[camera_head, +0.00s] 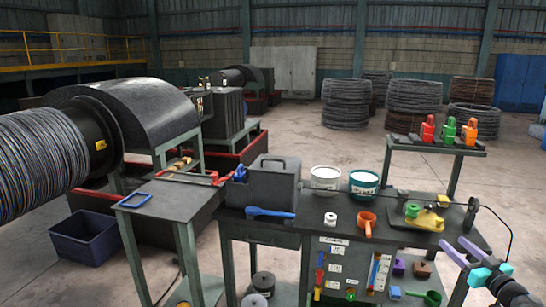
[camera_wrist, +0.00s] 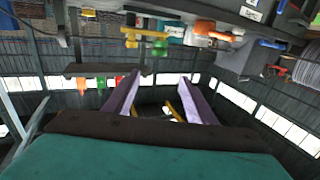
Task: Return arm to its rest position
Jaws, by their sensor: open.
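My gripper (camera_head: 452,241) is at the right edge of the head view, beside the right end of the workbench (camera_head: 300,220). Its two purple fingers are spread apart with nothing between them. In the wrist view the fingers of my gripper (camera_wrist: 160,78) also stand apart and empty. That view is upside down, with the bench things along its top. In the head view the yellow device (camera_head: 428,221) on the bench lies just left of the fingertips. A thin dark cable (camera_head: 508,225) curves down near my wrist.
A raised shelf (camera_head: 435,148) holds red, green and orange items. A large wire drum (camera_head: 40,160) stands at left. Wire coils (camera_head: 415,97) stand behind.

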